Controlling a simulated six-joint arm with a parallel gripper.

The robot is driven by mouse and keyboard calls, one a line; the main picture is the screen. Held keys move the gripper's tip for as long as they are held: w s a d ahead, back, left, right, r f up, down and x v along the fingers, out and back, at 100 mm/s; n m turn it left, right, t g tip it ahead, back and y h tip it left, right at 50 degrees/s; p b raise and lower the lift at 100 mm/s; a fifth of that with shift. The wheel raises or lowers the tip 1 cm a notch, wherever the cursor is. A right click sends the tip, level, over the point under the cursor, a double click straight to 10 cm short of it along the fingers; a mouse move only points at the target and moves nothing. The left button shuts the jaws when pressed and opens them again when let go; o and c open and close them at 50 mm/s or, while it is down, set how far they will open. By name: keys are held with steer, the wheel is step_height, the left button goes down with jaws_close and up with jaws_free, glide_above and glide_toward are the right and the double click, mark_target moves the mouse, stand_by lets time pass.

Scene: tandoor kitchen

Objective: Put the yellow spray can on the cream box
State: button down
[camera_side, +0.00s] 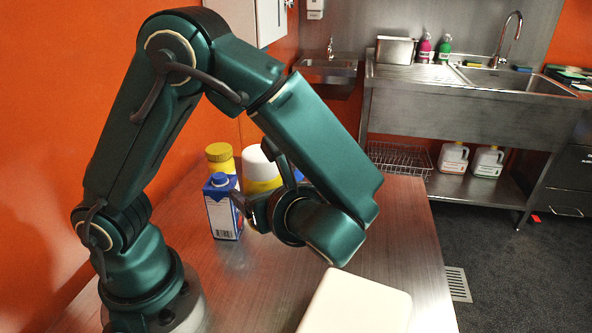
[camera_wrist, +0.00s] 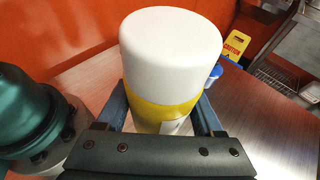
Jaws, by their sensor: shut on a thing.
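The yellow spray can, with a wide white cap (camera_side: 258,165), stands upright behind my gripper in the side view. In the wrist view the yellow can (camera_wrist: 166,115) fills the middle, between the two fingers. My gripper (camera_side: 268,192) is shut on it, a finger on each side. The can's lower part is hidden, so I cannot tell whether it touches the table. The cream box (camera_side: 358,303) lies at the front of the table, nearer the side camera and right of my gripper. It is not in the wrist view.
A carton with a blue cap (camera_side: 222,208) stands close left of my gripper. A yellow-lidded container (camera_side: 219,157) is just behind it. The table (camera_side: 408,232) is clear at right. Sinks and bottles stand beyond the table.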

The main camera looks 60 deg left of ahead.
steer(key=s+d+f+n+g+h, duration=0.2)
steer(key=s+d+n+g+h, duration=0.1)
steer(key=s+n+g, duration=0.55)
steer(key=d+r+n+g+h, duration=0.2)
steer(key=d+n+g+h, duration=0.5)
steer(key=n+h, duration=0.45)
steer(key=w+d+r+n+t+h, duration=0.1)
steer(key=w+r+n+t+h, duration=0.2)
steer(key=w+n+t+h, duration=0.35)
steer(key=w+d+r+n+t+h, duration=0.2)
steer(key=w+r+n+t+h, duration=0.1)
steer(key=w+n+t+h, duration=0.35)
steer(key=n+g, duration=0.1)
steer(key=g, duration=0.1)
glide_above(371, 320)
steer(key=s+d, duration=0.1)
steer(key=s, duration=0.1)
steer(key=shift+y, duration=0.35)
step_height(371, 320, down, 6)
steer(key=shift+s+d+f, duration=0.1)
steer(key=shift+d+f, duration=0.05)
steer(key=shift+f, duration=0.1)
steer(key=shift+t, duration=0.25)
steer(key=shift+f, duration=2.05)
jaws_free()
steer(key=shift+f, duration=0.1)
